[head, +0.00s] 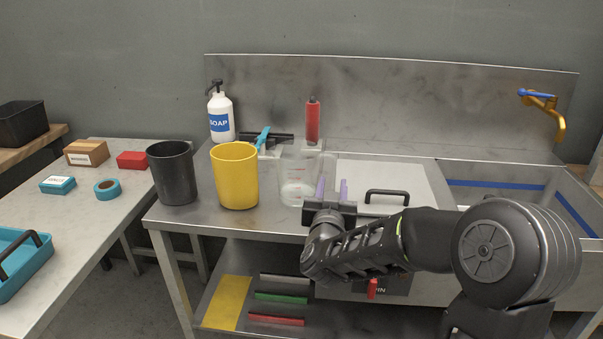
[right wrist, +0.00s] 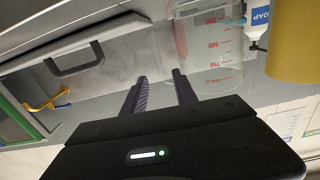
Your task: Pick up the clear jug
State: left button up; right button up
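The clear jug (head: 297,176) stands upright on the metal counter, just right of the yellow container. In the right wrist view the jug (right wrist: 210,48) shows red volume marks on its wall. My right gripper (head: 331,190) is at the jug's right side in the head view, its two fingers apart with nothing visibly held between them. In the right wrist view the gripper (right wrist: 160,82) has one fingertip overlapping the jug's edge; I cannot tell whether it touches. My left gripper is not in view.
A yellow container (head: 235,176) and a black container (head: 173,173) stand left of the jug. A soap bottle (head: 221,117) and a red bottle (head: 312,121) are behind. A panel with a black handle (head: 387,196) lies to the right, before the sink and brass tap (head: 552,118).

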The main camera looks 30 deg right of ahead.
aim_at(334, 168)
jog(key=shift+s+a, duration=0.1)
jog(key=shift+x, duration=1.35)
jog(key=p+x, duration=0.1)
jog(key=x, duration=0.4)
jog(key=shift+r, duration=0.1)
jog(key=shift+c, duration=0.4)
grip_shut()
jog(key=shift+r, duration=0.1)
dwell(0.5)
